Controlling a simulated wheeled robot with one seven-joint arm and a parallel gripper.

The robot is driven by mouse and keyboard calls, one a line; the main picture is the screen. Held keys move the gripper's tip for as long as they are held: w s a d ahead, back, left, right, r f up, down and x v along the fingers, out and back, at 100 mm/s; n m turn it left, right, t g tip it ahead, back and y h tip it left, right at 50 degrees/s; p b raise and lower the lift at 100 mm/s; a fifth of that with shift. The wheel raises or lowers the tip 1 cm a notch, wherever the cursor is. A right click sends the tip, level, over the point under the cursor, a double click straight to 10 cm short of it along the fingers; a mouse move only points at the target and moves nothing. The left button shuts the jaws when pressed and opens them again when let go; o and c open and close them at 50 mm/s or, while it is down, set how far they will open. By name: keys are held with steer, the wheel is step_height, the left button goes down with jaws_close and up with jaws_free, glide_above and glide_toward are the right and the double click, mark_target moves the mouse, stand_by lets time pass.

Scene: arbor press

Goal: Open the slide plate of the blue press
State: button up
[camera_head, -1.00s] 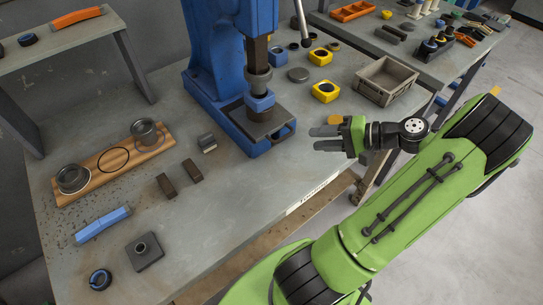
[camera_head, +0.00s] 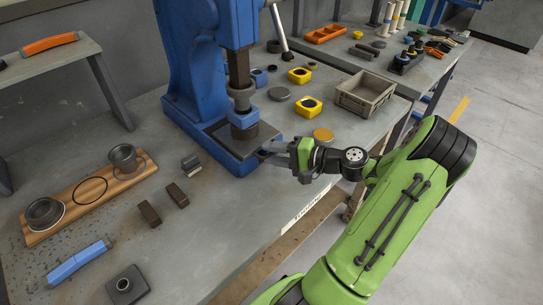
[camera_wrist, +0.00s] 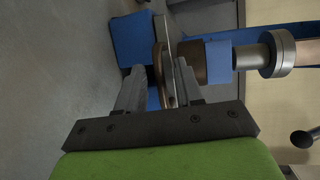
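The blue press (camera_head: 187,70) stands on the workbench, with its ram (camera_head: 240,75) lowered over the base. The dark slide plate (camera_head: 262,136) lies on the blue base under the ram, and a dark block with a blue collar stands on it. My gripper (camera_head: 272,153) is at the right front edge of the plate. In the wrist view its two fingers (camera_wrist: 160,88) are apart, on either side of a thin brown and grey edge that appears to be the plate. I cannot tell whether the fingers touch it. The blue base (camera_wrist: 130,38) shows just beyond them.
A grey crate (camera_head: 364,93), yellow blocks (camera_head: 307,105) and an ochre disc (camera_head: 323,135) lie to the right of the press. A wooden board (camera_head: 87,195) with metal cups and two dark blocks (camera_head: 149,214) lie to the left.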

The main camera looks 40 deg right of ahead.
steer(key=shift+w+a, duration=0.15)
steer(key=shift+w, duration=0.15)
steer(key=shift+c, duration=0.3)
steer(key=shift+s+f, duration=0.1)
steer(key=shift+f, duration=0.05)
jaws_close()
